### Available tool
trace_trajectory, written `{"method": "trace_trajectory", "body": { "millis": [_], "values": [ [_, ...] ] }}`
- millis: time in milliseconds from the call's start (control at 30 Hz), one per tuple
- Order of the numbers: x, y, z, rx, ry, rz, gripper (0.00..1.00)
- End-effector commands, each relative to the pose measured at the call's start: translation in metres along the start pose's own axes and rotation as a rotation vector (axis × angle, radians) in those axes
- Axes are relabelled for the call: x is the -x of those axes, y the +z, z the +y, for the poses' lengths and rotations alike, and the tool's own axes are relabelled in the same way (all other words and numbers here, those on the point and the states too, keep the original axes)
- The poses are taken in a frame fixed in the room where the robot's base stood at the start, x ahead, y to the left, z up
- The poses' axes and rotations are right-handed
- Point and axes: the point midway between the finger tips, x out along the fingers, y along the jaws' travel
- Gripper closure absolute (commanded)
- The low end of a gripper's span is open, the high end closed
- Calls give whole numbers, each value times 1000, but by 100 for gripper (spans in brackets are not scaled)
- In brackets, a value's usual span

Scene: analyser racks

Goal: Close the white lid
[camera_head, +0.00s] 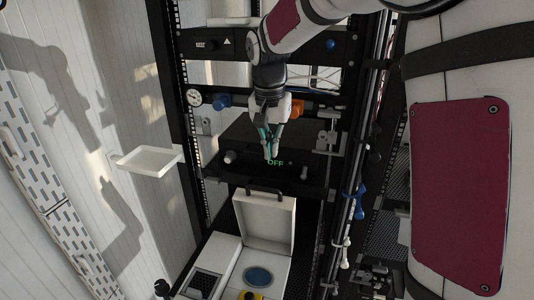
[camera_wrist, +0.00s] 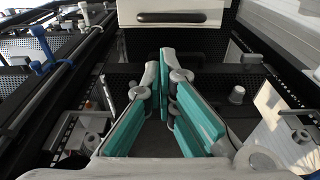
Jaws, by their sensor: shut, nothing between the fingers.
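The white lid (camera_head: 265,222) stands raised, roughly upright, at the back of a white analyser box (camera_head: 230,285) in the head view. A dark handle (camera_head: 264,192) runs along its upper edge. Under the lid, the open box shows a round blue disc (camera_head: 258,276). My gripper (camera_head: 273,158) is above and behind the lid in the picture, in front of a dark panel with a green OFF sign, apart from the lid. In the wrist view, my gripper's teal fingers (camera_wrist: 160,60) are together and empty, and the lid (camera_wrist: 215,40) with its handle (camera_wrist: 172,17) is ahead of them.
A white tray (camera_head: 150,160) sticks out from the left side of the rack. A black-framed rack with a gauge (camera_head: 194,97) and knobs surrounds my arm. Blue clamps (camera_head: 358,200) and rods are on the right. Space between my gripper and the lid looks clear.

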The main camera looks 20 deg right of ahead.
Motion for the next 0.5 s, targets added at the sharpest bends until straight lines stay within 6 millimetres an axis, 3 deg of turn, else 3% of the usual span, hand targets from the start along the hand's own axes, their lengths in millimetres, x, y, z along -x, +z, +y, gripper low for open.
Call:
{"method": "trace_trajectory", "body": {
  "millis": [300, 500],
  "values": [
    [-55, 2, 2, 0, 2, -5, 100],
    [-79, 1, 1, 1, 1, -3, 100]
  ]
}}
